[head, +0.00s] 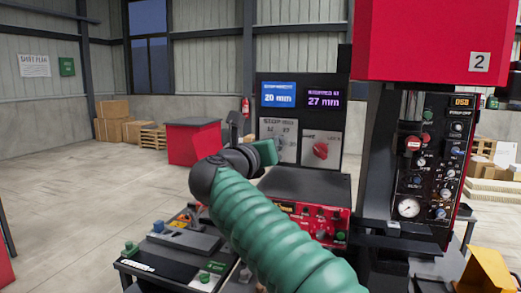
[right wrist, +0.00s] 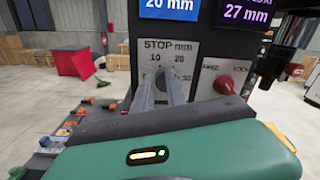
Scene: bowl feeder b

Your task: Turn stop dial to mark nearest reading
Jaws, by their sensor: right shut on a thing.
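The stop dial panel (head: 291,127) is a light plate on the dark console, marked "STOP mm". The right wrist view shows the panel (right wrist: 190,49) with marks 10, 20 and 30 around the dial. My right gripper (right wrist: 160,81) is shut on the stop dial, and its fingers hide most of the dial and its pointer. In the head view my right gripper (head: 280,144) is in front of the panel. A blue display (head: 279,94) reads 20 mm. A purple display (head: 322,99) reads 27 mm, labelled as stopped at. My left gripper is not in view.
A red knob (head: 320,151), marked FREE and LOCK in the right wrist view, is just right of the dial. A red control box (head: 318,222) sits below. The press with its gauge (head: 408,207) stands at the right. Open floor lies at the left.

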